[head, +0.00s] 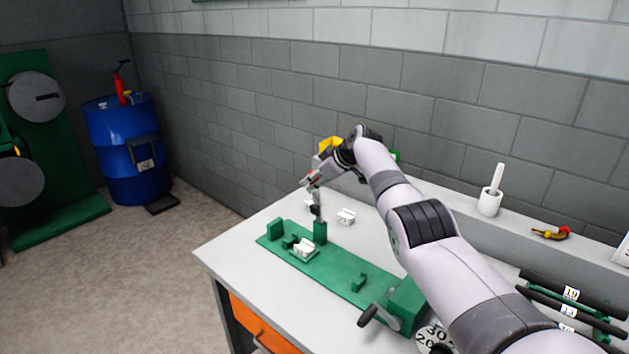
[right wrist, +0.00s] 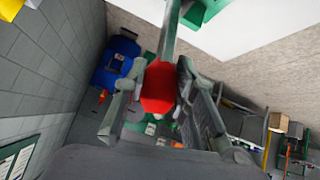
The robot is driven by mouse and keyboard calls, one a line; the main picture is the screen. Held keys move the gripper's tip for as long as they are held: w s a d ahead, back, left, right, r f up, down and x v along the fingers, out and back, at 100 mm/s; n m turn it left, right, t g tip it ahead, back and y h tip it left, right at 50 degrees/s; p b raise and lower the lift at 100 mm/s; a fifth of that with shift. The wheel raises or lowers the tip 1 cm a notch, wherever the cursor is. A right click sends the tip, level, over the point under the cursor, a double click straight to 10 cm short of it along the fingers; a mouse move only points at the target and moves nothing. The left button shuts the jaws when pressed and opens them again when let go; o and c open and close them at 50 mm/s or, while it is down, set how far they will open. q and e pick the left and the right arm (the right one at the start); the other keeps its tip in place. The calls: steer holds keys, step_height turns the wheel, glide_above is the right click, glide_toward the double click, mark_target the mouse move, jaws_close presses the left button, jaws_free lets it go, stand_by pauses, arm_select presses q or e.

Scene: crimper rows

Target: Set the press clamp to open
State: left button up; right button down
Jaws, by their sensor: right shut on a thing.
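The press clamp stands on a long green base plate (head: 340,275) on the table. Its green post (head: 320,232) carries a lever that stands about upright. The lever's red knob (right wrist: 158,88) sits between the fingers of my right gripper (head: 311,181), which is shut on it. In the right wrist view, the grey lever bar (right wrist: 169,38) runs from the knob toward the top edge. A white part (head: 304,248) sits in a green holder beside the post. My left gripper is not in view.
A crank with a black handle (head: 368,314) is at the plate's near right end. A small white part (head: 345,216) lies behind the plate. A white cup (head: 489,203) and a red-yellow tool (head: 551,232) are on the back ledge. A blue drum (head: 125,150) stands on the floor.

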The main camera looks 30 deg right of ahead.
steer(key=c, duration=1.8)
jaws_free()
steer(key=shift+d+r, duration=0.1)
steer(key=shift+d, duration=0.05)
steer(key=o, duration=0.5)
steer(key=shift+w, duration=0.1)
steer(key=shift+s+d+r, duration=0.25)
steer(key=shift+s+r, duration=0.15)
steer(key=shift+s, duration=0.05)
steer(key=v, duration=1)
steer(key=shift+s+r, duration=0.2)
steer(key=shift+s, duration=0.05)
steer(key=shift+f, duration=0.1)
